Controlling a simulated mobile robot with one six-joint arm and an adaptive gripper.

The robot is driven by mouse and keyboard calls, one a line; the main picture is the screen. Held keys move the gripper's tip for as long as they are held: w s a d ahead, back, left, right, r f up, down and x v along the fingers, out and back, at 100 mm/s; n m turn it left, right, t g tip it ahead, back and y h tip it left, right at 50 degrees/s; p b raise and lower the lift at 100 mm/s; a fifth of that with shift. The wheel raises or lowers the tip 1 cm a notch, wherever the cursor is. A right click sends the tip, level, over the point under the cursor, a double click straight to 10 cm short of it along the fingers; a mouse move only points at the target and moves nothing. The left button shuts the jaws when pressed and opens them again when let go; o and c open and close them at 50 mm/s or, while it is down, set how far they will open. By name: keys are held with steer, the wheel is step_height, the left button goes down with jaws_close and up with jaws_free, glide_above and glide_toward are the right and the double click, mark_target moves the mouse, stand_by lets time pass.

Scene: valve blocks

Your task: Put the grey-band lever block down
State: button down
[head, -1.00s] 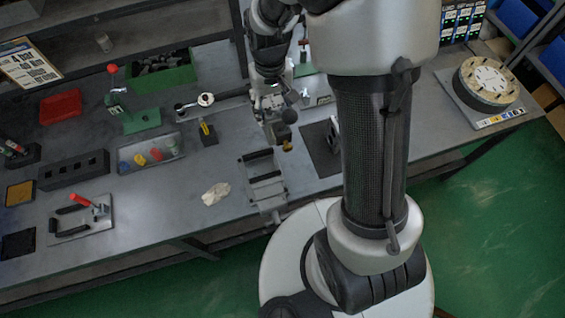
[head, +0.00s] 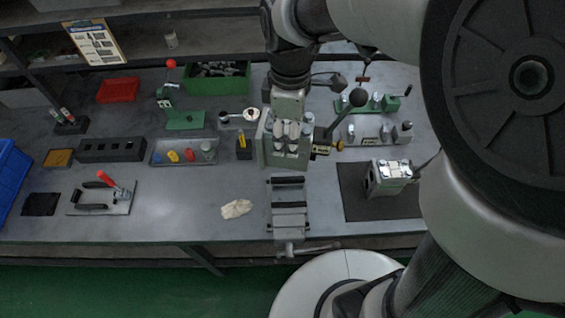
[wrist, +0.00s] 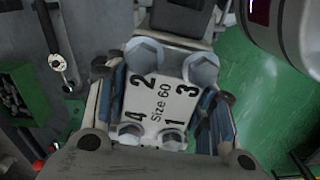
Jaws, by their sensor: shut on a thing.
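My gripper (head: 289,128) is shut on a grey lever block (head: 270,157) with a lever ending in a black ball and a brass-coloured fitting on its right side. In the wrist view the block's top (wrist: 160,100) shows between the fingers, marked "Size 60" and 1 to 4, with a bolt at each corner. The block looks upright, behind the vise (head: 288,222); I cannot tell whether its underside touches the bench. No grey band can be made out. Another block (head: 391,178) with a bright top stands on the dark mat (head: 360,208) to the right.
A tray of coloured parts (head: 157,161), a yellow-and-black item (head: 243,150) and a green-based lever stand (head: 185,121) are on the left. A white rag (head: 236,209) lies left of the vise. Fixtures (head: 375,133) stand behind right. Bare bench lies around the rag.

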steer(key=shift+s+a+r+n, duration=0.2)
steer(key=shift+a+r+n, duration=0.05)
steer(key=shift+r+n, duration=0.25)
steer(key=shift+s+a+r+n, duration=0.25)
steer(key=shift+r+n, duration=0.15)
steer(key=shift+n, duration=0.1)
steer(key=shift+s, duration=0.1)
step_height(320, 180, down, 20)
steer(key=b, duration=0.6)
steer(key=shift+r, duration=0.15)
steer(key=shift+b, duration=0.3)
steer(key=c, duration=0.7)
jaws_free()
steer(key=shift+f, duration=0.2)
